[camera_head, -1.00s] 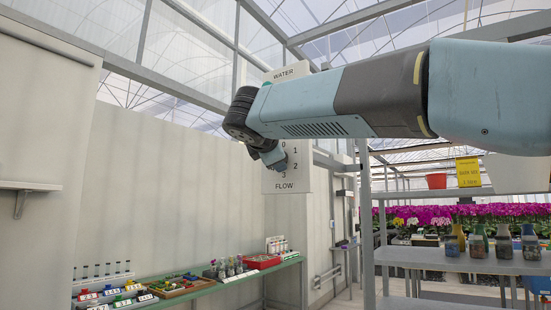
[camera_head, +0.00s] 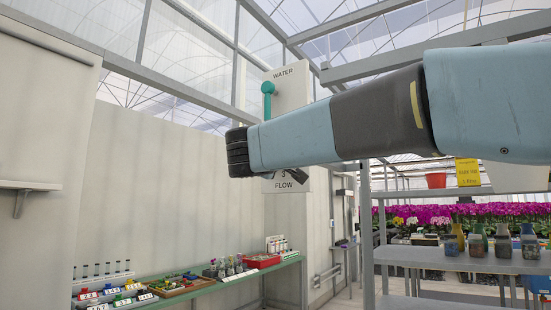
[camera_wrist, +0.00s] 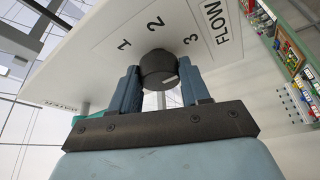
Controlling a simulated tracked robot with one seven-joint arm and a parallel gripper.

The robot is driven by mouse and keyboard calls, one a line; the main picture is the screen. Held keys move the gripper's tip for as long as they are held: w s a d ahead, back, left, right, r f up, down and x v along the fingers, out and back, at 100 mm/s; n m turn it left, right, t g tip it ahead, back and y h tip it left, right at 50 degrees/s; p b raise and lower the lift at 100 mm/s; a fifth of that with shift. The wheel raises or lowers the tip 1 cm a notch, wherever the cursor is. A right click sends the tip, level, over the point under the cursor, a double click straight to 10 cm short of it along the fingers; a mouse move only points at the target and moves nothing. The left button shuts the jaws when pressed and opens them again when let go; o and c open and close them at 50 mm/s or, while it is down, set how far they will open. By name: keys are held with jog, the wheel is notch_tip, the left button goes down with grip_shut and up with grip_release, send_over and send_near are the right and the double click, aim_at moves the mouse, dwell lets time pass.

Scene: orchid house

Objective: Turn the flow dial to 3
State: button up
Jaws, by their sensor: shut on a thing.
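The flow dial (camera_wrist: 157,66) is a black round knob on a white panel (camera_wrist: 100,58) marked 1, 2, 3 and FLOW. In the wrist view my gripper (camera_wrist: 160,80) has one blue finger on each side of the knob and is shut on it. A short pale mark shows on the knob's right side, toward the 3 and FLOW; I cannot tell its exact pointing. In the head view the panel (camera_head: 291,92) carries WATER at its top and FLOW below.
A teal lever (camera_head: 268,91) sits on the upper panel, close above my wrist. A green bench (camera_head: 216,282) with a red tray (camera_head: 262,261) and small items runs along the left wall. Grey shelving (camera_head: 450,259) with bottles stands at the right.

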jog(key=shift+w+f+m, duration=0.1)
jog(key=shift+f+m, duration=0.15)
jog(key=shift+m, duration=0.35)
jog(key=o, duration=0.8)
jog(key=shift+a, duration=0.1)
jog(key=shift+o, duration=1.1)
jog(key=shift+r, duration=0.15)
jog(key=v, duration=1.3)
jog(key=shift+s+a+f, duration=0.2)
jog(key=shift+s+f, duration=0.05)
jog(key=shift+f, duration=0.1)
